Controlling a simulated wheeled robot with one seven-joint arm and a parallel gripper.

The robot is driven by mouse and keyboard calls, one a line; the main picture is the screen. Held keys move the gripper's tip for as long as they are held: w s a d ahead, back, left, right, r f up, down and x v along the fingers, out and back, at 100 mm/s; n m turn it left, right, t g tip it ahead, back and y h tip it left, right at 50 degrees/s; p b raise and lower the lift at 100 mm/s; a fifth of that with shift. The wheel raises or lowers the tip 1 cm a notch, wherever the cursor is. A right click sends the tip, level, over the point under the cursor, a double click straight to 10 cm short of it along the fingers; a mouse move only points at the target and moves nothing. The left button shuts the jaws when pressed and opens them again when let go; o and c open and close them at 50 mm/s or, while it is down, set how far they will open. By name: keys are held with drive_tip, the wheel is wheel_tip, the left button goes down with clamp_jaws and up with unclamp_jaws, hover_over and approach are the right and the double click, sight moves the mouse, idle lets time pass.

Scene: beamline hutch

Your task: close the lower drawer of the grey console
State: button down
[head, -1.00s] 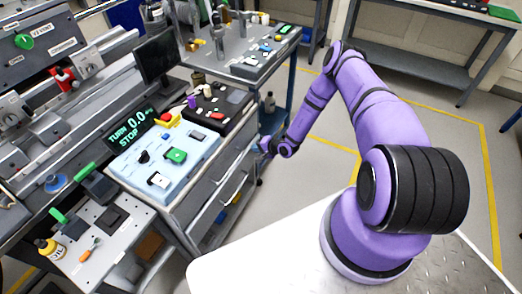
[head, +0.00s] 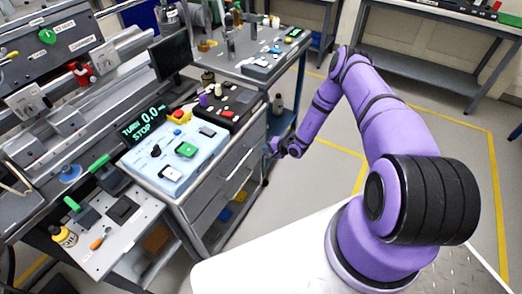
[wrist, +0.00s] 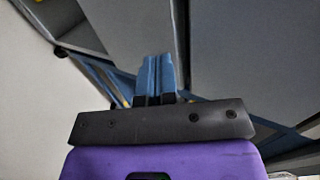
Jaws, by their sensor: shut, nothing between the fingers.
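The grey console (head: 185,207) stands left of centre in the head view, under a pale blue control panel. Its drawer fronts face right, toward my arm. My gripper (head: 270,148) is at the far right end of the drawer fronts, small and partly dark. In the wrist view its blue fingers (wrist: 156,76) are together and empty, in front of grey panels (wrist: 243,48). Whether they touch a panel is unclear.
A blue-framed cart (head: 285,115) stands just behind my gripper. Blue and yellow items (head: 225,214) show low in the console. A bench with a yellow bottle (head: 64,236) is at left. Floor with yellow lines (head: 488,180) is clear at right.

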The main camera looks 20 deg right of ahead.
drive_tip(key=v, duration=1.1)
drive_tip(key=shift+d+f, duration=0.2)
drive_tip(key=shift+f, duration=0.1)
drive_tip(key=w+a+r+n+g+y, duration=0.1)
drive_tip(key=a+r+n+g+y, duration=0.2)
drive_tip(key=r, duration=1.4)
drive_tip(key=w+a+r+n+g, duration=0.15)
drive_tip(key=a+r+n, duration=0.3)
drive_tip(key=r, duration=1.35)
drive_tip(key=s+a+r+n+g+h, duration=0.1)
drive_tip(key=s+a+r+g, duration=0.15)
drive_tip(key=s+r, duration=0.4)
drive_tip(key=s+a+r+n+g+h, duration=0.1)
drive_tip(key=s+a+r+n, duration=0.2)
drive_tip(key=r, duration=0.7)
drive_tip(key=s+r+t+h, duration=0.1)
drive_tip(key=s+r+h, duration=0.1)
drive_tip(key=s+r, duration=0.3)
drive_tip(key=s+d+r+t+h, duration=0.1)
drive_tip(key=s+r+h, duration=0.2)
drive_tip(key=s, duration=1)
drive_tip(key=s+r+t+h, duration=0.1)
drive_tip(key=s+r+h, duration=0.2)
drive_tip(key=s+r, duration=0.3)
drive_tip(key=s, duration=0.3)
drive_tip(key=shift+s+d+r+m, duration=0.2)
drive_tip(key=shift+d+r+m, duration=0.15)
drive_tip(key=shift+d+r, duration=0.05)
